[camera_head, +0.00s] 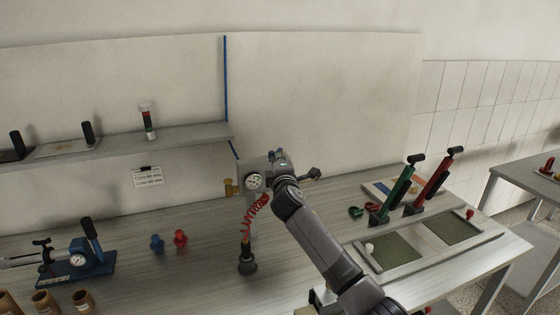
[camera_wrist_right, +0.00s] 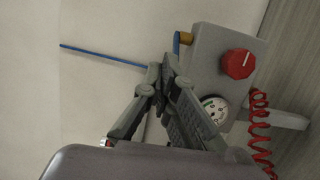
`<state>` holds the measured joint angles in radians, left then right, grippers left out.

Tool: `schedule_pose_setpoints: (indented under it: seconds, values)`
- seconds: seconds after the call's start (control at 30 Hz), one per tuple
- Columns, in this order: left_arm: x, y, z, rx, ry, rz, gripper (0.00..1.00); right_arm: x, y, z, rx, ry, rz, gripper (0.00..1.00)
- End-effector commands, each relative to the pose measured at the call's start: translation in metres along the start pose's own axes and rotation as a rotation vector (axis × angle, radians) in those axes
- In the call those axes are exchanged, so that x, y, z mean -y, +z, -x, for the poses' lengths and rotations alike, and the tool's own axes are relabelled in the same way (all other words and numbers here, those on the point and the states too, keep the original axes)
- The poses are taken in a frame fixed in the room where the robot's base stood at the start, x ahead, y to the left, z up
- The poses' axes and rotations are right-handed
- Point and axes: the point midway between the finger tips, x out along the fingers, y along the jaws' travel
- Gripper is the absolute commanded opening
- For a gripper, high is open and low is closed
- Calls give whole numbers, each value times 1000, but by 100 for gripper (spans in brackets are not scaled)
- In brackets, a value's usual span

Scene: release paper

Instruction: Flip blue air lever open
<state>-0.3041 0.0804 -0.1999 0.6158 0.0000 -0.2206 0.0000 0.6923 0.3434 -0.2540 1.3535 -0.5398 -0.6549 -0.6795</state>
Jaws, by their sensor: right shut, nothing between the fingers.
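The blue air lever (camera_wrist_right: 177,42) is a small blue strip by a brass fitting (camera_wrist_right: 186,38) at the upper left corner of the grey air box (camera_wrist_right: 205,65) in the right wrist view. In the head view only a little blue shows behind my right gripper (camera_head: 280,163), at the box's upper right. My right gripper (camera_wrist_right: 169,66) is shut and empty, its fingertips close to the lever. I cannot tell whether they touch it. The box carries a gauge (camera_wrist_right: 213,108) and a red knob (camera_wrist_right: 238,64); the knob is hidden in the head view. My left gripper is out of view.
A red coiled hose (camera_head: 257,207) hangs from the box to a black nozzle (camera_head: 247,262). Green (camera_head: 397,190) and red (camera_head: 434,184) lever presses stand at the right. A blue tool (camera_head: 76,265) stands at the left. A shelf (camera_head: 180,136) runs along the wall.

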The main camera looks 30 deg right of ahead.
Motion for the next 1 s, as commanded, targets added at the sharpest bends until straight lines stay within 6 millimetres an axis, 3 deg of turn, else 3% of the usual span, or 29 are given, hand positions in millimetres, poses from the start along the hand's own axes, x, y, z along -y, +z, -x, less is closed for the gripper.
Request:
schedule_pose_setpoints:
  seconds: [0.3,0.53,1.0]
  values:
    - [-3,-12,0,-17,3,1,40,1,0,0,-1,-1,0,0]
    - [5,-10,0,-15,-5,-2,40,1,0,0,0,-1,0,0]
    - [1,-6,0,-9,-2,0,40,1,0,0,0,-1,0,0]
